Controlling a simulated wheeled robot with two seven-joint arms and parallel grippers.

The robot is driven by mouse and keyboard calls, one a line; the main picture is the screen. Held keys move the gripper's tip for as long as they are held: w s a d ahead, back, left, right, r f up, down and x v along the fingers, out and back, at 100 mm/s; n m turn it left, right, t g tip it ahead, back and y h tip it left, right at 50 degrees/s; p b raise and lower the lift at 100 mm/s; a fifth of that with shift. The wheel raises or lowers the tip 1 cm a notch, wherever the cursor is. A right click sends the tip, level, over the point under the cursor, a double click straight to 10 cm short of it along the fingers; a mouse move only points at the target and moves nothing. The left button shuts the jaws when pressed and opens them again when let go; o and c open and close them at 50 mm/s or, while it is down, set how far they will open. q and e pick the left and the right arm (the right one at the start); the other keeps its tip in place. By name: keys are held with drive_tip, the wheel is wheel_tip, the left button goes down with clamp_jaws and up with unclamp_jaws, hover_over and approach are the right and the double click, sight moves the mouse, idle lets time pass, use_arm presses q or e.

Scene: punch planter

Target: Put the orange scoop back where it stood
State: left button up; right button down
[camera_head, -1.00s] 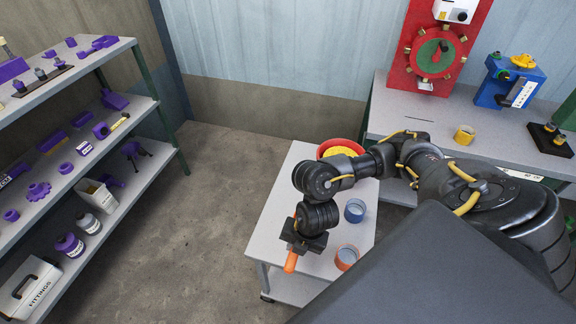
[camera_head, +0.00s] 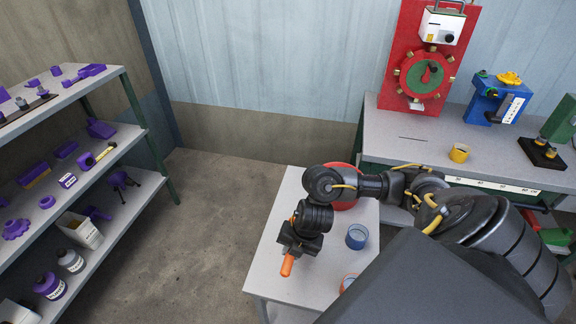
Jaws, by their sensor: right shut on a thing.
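My right gripper (camera_head: 289,254) is shut on the orange scoop (camera_head: 287,266). The scoop's orange end points down from the jaws, and the rest of it is hidden by the gripper. The gripper is over the left part of a small grey cart (camera_head: 268,271). A blue cup (camera_head: 357,237) stands on the cart to the right of the gripper. An orange cup (camera_head: 347,282) stands nearer, partly hidden by a dark part of mine. My left gripper is not in view.
A red bowl (camera_head: 343,201) on the cart is partly behind my arm. A workbench (camera_head: 393,126) at the back right holds a yellow cup (camera_head: 459,152), a red dial machine (camera_head: 408,33) and a blue device (camera_head: 482,104). Shelves (camera_head: 118,148) with purple parts stand left; the floor between is clear.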

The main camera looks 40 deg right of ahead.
drive_tip(key=w+d+f, duration=0.1)
drive_tip(key=w+f, duration=0.1)
drive_tip(key=w+d+f+b, duration=0.1)
drive_tip(key=w+f, duration=0.1)
drive_tip(key=w+d+f, duration=0.2)
drive_tip(key=w, duration=0.1)
drive_tip(key=shift+f+b, duration=0.25)
drive_tip(key=shift+b, duration=0.05)
drive_tip(key=f, duration=0.3)
drive_tip(key=shift+w+d, duration=0.3)
drive_tip(key=shift+w, duration=0.05)
drive_tip(key=shift+f, duration=0.3)
drive_tip(key=shift+s+a+f, duration=0.1)
drive_tip(key=shift+f, duration=0.05)
drive_tip(key=c, duration=1.6)
unclamp_jaws()
drive_tip(key=o, duration=0.4)
